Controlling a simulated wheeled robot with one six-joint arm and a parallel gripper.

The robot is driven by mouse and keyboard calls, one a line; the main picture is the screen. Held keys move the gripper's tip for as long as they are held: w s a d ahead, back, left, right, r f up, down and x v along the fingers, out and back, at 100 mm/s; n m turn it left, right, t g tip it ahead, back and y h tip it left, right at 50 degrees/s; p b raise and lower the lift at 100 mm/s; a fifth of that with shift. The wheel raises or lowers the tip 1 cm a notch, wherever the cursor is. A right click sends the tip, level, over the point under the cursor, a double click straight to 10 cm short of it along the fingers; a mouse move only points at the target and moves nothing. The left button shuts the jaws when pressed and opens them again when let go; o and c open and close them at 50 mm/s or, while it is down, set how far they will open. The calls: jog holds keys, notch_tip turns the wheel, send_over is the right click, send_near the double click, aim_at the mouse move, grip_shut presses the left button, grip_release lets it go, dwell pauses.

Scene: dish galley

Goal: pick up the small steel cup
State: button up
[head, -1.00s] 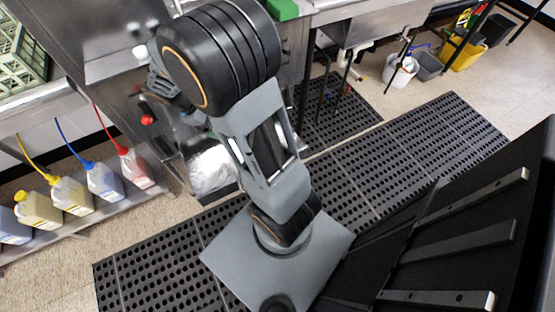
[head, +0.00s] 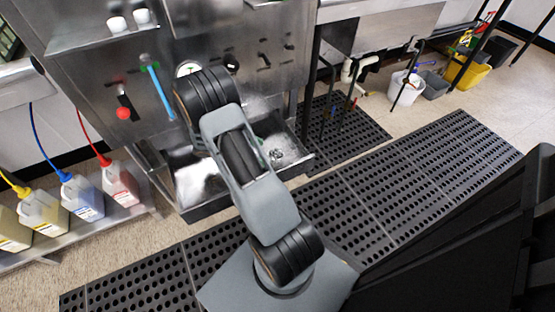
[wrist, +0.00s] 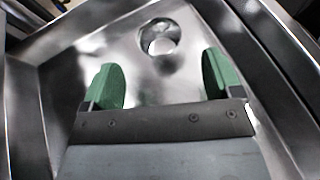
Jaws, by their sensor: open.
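The small steel cup (wrist: 160,36) stands in a shiny steel basin, near the top middle of the wrist view; I see its round rim and a bright spot inside. My gripper (wrist: 160,82) shows two green fingers spread wide apart, with nothing between them. The cup lies ahead of the fingertips, roughly centred between them and apart from both. A small shiny shape (head: 277,153) in the steel tray there may be the cup, but I cannot tell for sure.
The basin's steel walls (wrist: 290,95) rise on both sides of my gripper. In the head view a steel machine front (head: 100,70) stands behind my arm. Jugs with coloured tubes (head: 78,197) stand on a low shelf at left. Black perforated mats (head: 400,190) cover the floor.

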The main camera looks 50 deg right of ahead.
aim_at(277, 154)
jog(key=shift+b+x, duration=1.5)
jog(key=shift+x, duration=1.95)
jog(key=c, duration=1)
jog(key=shift+o, duration=0.2)
jog(key=shift+r, duration=0.15)
